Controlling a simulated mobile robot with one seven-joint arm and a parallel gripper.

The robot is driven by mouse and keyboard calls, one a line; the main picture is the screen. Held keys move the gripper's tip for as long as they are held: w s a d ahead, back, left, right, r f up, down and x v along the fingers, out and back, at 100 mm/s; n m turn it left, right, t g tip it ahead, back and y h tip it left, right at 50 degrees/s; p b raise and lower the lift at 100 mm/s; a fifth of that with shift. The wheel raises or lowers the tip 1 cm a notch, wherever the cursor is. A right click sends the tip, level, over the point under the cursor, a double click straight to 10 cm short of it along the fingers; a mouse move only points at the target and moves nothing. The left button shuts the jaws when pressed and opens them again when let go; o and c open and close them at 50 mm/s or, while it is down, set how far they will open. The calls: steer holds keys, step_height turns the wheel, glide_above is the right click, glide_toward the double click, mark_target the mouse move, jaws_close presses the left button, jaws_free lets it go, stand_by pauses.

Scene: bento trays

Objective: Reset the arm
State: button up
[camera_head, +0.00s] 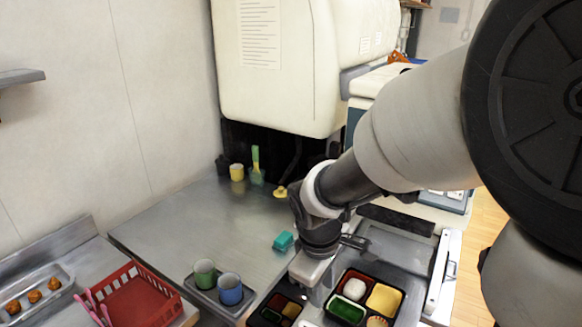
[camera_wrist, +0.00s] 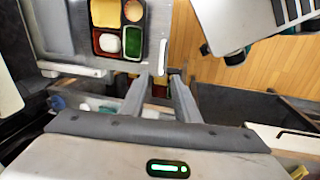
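My arm reaches in from the right in the head view, with my gripper (camera_head: 310,275) hanging above the front of the counter, just left of a black bento tray (camera_head: 337,313). The bento tray (camera_wrist: 118,57) lies beyond the fingers, up and to the left, with yellow, white, green and red fillings. A second bento tray (camera_head: 275,312) is partly visible at the bottom of the head view.
Green (camera_head: 204,273) and blue (camera_head: 230,289) cups stand on a small grey tray. A teal block (camera_head: 284,241) lies near my wrist. A red basket (camera_head: 140,300) and a food pan (camera_head: 40,290) are at left. A large white machine (camera_head: 280,70) overhangs the back; the left-middle counter is clear.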

steer(key=s+d+r+m+t+p, duration=0.1)
steer(key=s+d+r+m+p, duration=0.1)
steer(key=r, duration=0.6)
steer(key=s+d+r+m+t+p, duration=0.1)
steer(key=s+r+m+p, duration=0.3)
steer(key=r, duration=0.4)
steer(key=s+d+r+m+t+y+p, duration=0.1)
steer(key=s+d+r+m+p, duration=0.2)
steer(key=r, duration=0.6)
steer(key=s+m, duration=0.1)
steer(key=s, duration=0.1)
steer(key=shift+s+d+t, duration=0.15)
steer(key=shift+s+t, duration=0.15)
